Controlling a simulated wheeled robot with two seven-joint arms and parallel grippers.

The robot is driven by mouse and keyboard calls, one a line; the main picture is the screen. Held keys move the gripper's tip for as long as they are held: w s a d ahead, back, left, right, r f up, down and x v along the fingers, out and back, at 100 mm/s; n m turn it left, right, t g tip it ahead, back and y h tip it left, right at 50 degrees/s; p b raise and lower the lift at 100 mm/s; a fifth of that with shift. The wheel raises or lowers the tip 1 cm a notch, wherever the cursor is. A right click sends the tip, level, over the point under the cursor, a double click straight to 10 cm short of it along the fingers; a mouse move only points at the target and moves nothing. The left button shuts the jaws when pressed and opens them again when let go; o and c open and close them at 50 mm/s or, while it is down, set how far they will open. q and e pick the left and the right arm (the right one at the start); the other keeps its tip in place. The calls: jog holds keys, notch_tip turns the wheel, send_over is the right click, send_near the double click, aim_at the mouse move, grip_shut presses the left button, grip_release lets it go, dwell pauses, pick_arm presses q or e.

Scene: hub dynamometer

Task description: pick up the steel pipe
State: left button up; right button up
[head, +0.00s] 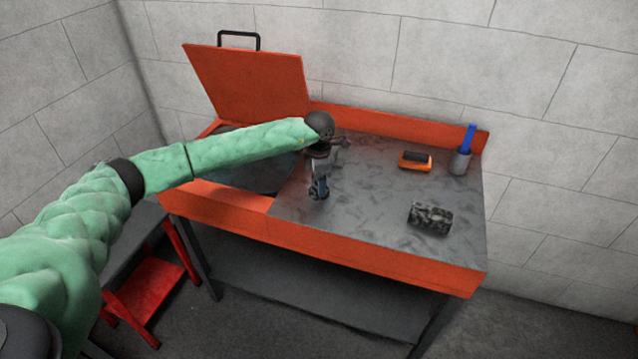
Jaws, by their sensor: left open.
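A short grey cylindrical piece (319,188), which looks like the steel pipe, is on the dark bench top just below my left gripper in the head view. Its near end looks dark and round, and its far part is hidden by or merges with the gripper, so I cannot tell if they touch. My left gripper (333,155) is open above the bench, beside the open basin, at the end of the green-sleeved arm. My right gripper is not in view.
The orange workbench (370,262) has a raised lid (250,85) over a basin at left. A dark mottled block (430,218), an orange-and-black item (415,161) and a grey cup (460,162) with a blue tool stand at right. A red step stool (150,290) is at lower left.

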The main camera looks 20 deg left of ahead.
pick_arm(q)
jog(key=shift+f, duration=0.15)
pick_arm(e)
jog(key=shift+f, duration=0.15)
pick_arm(q)
jog(key=c, duration=1.3)
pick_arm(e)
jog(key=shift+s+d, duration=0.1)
